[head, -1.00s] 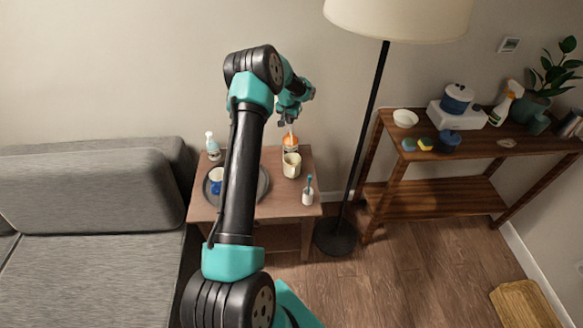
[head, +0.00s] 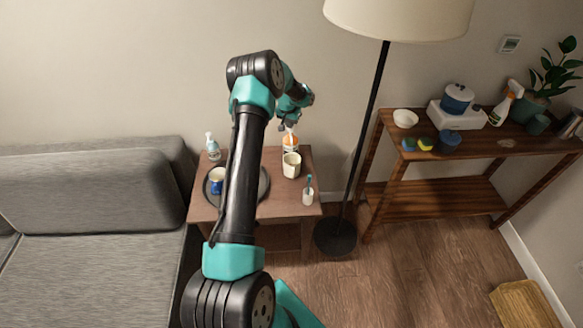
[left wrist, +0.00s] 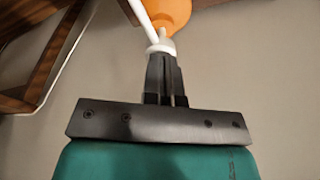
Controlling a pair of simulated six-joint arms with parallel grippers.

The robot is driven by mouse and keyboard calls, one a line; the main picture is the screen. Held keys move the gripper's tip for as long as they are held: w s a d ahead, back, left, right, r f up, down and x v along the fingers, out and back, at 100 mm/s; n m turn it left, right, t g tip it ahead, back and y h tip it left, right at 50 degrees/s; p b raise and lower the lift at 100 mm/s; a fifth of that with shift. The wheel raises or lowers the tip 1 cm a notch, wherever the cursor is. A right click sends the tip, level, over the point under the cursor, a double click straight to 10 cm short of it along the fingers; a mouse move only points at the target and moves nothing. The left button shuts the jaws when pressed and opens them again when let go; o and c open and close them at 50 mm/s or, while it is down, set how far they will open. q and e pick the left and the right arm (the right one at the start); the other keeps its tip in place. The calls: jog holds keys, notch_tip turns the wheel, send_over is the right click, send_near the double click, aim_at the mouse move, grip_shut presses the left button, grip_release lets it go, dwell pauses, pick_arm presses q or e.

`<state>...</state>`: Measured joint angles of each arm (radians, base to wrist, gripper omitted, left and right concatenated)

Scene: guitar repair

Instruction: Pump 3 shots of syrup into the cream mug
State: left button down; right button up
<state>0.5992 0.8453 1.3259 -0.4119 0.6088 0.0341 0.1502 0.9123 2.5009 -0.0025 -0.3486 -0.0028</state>
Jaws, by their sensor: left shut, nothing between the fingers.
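The syrup bottle (head: 290,142), with orange contents or label and a white pump top, stands at the back of the small wooden table. The cream mug (head: 291,166) stands upright just in front of it. My left gripper (head: 289,125) is above the bottle, pointing down, shut with nothing between its fingers. In the left wrist view, the closed fingertips (left wrist: 162,52) are at the white pump head (left wrist: 162,45), seeming to touch it. The orange bottle (left wrist: 174,14) shows beyond. The mug's inside cannot be made out. My right gripper is out of view.
A dark round tray (head: 263,184) with a blue-and-white cup (head: 216,182) is partly hidden by my left arm. A second pump bottle (head: 212,148) stands at the back left. A small white holder (head: 308,198) is at the front right. A floor lamp (head: 372,115) stands right of the table.

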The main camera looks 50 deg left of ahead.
pick_arm(q)
jog(key=shift+f, duration=0.55)
jog(key=shift+r, duration=1.75)
jog(key=shift+r, duration=0.1)
notch_tip(320, 180, up, 6)
jog(key=shift+f, duration=0.1)
dwell(0.5)
